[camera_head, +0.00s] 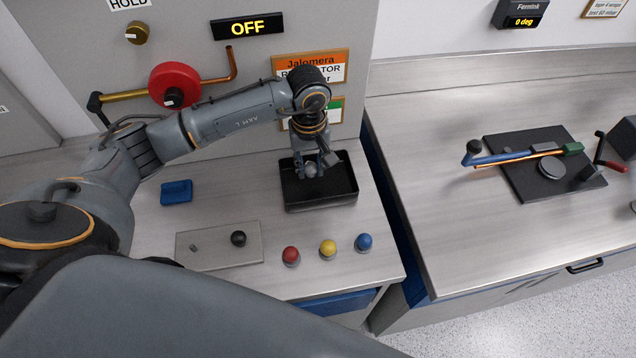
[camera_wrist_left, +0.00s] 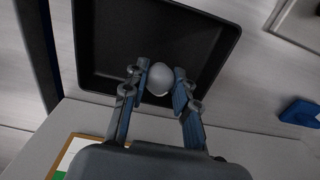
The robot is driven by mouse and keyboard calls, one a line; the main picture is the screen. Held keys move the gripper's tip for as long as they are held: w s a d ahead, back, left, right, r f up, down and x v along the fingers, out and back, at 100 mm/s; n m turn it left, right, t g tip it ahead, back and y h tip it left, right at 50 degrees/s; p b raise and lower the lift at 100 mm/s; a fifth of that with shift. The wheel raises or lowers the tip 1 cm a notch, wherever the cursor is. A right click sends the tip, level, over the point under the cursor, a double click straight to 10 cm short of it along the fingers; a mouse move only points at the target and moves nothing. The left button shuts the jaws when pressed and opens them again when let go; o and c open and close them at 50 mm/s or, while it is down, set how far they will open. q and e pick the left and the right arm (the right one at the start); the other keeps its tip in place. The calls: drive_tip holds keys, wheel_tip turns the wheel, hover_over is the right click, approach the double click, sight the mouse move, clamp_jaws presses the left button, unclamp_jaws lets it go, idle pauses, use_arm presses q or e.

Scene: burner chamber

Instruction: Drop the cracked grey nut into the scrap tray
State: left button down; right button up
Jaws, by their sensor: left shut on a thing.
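The grey nut (camera_wrist_left: 160,79) shows as a rounded pale grey piece between the fingers of my left gripper (camera_wrist_left: 158,88) in the left wrist view. No crack can be made out at this size. My left gripper (camera_head: 311,170) is shut on it in the head view, where the nut (camera_head: 311,171) is a small light spot at the fingertips. Gripper and nut are over the black scrap tray (camera_head: 325,204), within its outline; the tray also shows in the left wrist view (camera_wrist_left: 90,40). The height above the tray floor is hard to tell. My right gripper is out of view.
A blue dish (camera_head: 176,192) lies left of the tray. A grey plate (camera_head: 215,258) with a black knob (camera_head: 238,238) lies in front. Red (camera_head: 290,255), yellow (camera_head: 327,247) and blue (camera_head: 364,241) buttons stand near the front edge. A wall panel with a red wheel (camera_head: 174,85) rises behind.

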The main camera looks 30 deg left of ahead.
use_arm(q)
drive_tip(key=c, duration=1)
unclamp_jaws()
drive_tip(key=shift+f, duration=0.15)
drive_tip(key=shift+o, duration=0.2)
wheel_tip(320, 180, up, 12)
